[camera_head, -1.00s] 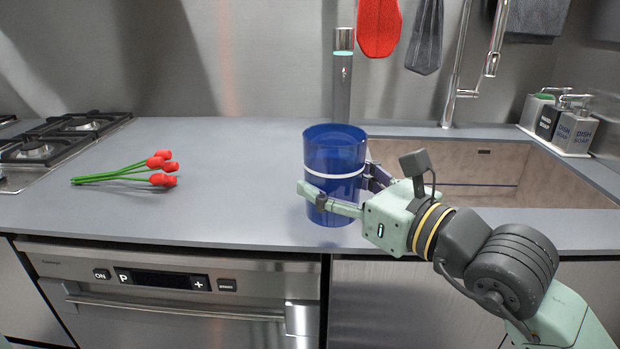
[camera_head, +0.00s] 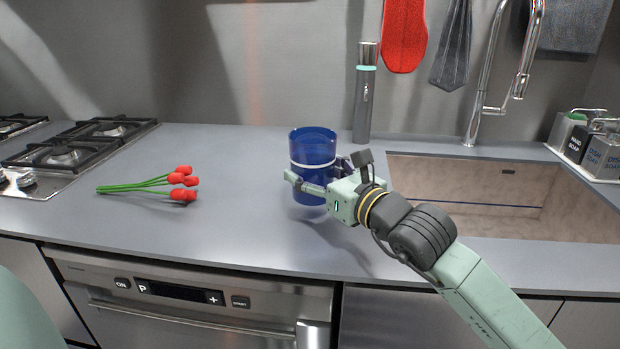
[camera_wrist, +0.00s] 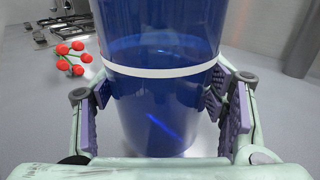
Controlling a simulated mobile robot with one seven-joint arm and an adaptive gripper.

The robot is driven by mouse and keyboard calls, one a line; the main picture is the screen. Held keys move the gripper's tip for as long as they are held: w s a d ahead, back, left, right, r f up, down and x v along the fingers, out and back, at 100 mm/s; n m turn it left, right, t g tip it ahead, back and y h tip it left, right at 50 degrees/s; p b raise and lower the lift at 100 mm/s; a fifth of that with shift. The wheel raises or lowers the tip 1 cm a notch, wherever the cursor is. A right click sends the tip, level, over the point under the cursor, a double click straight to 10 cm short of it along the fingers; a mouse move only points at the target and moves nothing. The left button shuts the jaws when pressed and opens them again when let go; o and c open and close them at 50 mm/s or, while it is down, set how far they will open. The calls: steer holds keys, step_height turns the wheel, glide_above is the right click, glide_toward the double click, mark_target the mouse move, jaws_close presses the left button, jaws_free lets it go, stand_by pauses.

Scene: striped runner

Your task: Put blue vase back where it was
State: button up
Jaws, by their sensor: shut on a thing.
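The blue vase (camera_head: 313,147) is a translucent blue cylinder with a white band, upright over the counter between the red flowers and the sink. My gripper (camera_head: 318,185) is shut on it from the right, fingers around its lower half. In the wrist view the blue vase (camera_wrist: 160,100) fills the middle, with a finger pad of my gripper (camera_wrist: 165,108) on each side. I cannot tell whether its base touches the counter.
Red flowers with green stems (camera_head: 165,183) lie on the counter (camera_head: 240,215) to the left, near the stove (camera_head: 85,140). A grey bottle (camera_head: 363,100) stands behind the vase by the wall. The sink (camera_head: 480,190) is at right, with soap dispensers (camera_head: 590,145) beyond.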

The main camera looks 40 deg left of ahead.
steer(key=shift+w+a+r, duration=0.1)
steer(key=shift+a, duration=0.15)
steer(key=f, duration=0.1)
steer(key=p, duration=0.1)
steer(key=a+f, duration=0.1)
steer(key=shift+w+f, duration=0.3)
steer(key=shift+f, duration=0.55)
steer(key=shift+f, duration=0.15)
steer(key=o, duration=1.9)
steer(key=shift+s, duration=0.1)
